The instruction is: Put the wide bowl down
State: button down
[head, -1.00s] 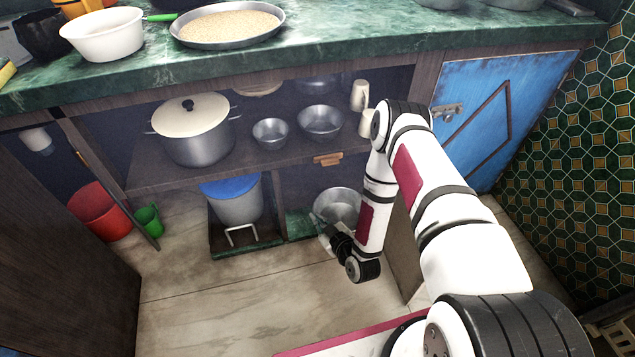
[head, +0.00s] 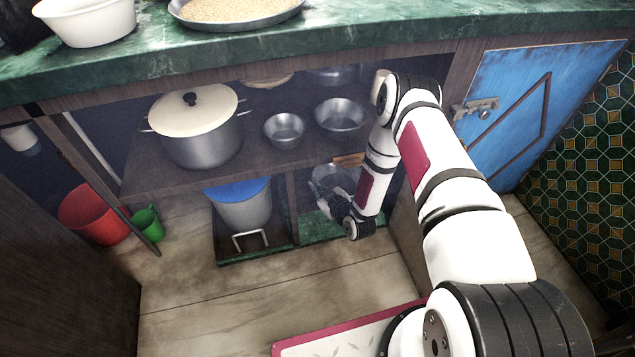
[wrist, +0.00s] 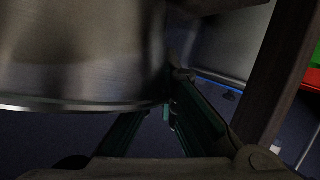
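The wide bowl (head: 334,178) is a shiny metal bowl in the lower right compartment under the counter, below the shelf. In the wrist view the bowl (wrist: 75,55) fills the upper left, large and close, with its rim edge near the fingertips. My gripper (head: 325,205) reaches into that compartment from the front. In the wrist view its two fingers (wrist: 168,108) come together at the bowl's edge, and it looks shut on the rim. The compartment's green floor (head: 314,226) lies below the bowl. I cannot tell whether they touch.
A bucket with a blue lid (head: 243,208) stands left of the divider (head: 293,208). The shelf (head: 255,160) above carries a lidded pot (head: 200,140) and two metal bowls. A wooden-handled item (head: 348,159) is at the shelf's front edge. Red (head: 92,214) and green (head: 148,223) buckets stand left.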

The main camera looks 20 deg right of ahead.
aim_at(316, 173)
jog(key=w, duration=0.2)
jog(key=w+d+b, duration=0.1)
jog(key=w, duration=0.1)
jog(key=w+b, duration=0.1)
jog(key=w, duration=0.1)
jog(key=shift+w+d+f, duration=0.2)
jog(key=shift+d+f, duration=0.05)
jog(key=shift+f, duration=0.05)
jog(key=f+b, duration=0.1)
jog(key=f, duration=0.1)
jog(key=f+b, duration=0.1)
jog(key=shift+w+d+f+b, duration=0.1)
jog(key=shift+w+f+b, duration=0.15)
jog(key=shift+f+b, duration=0.1)
jog(key=shift+r, duration=0.1)
jog(key=c, duration=1.8)
grip_release()
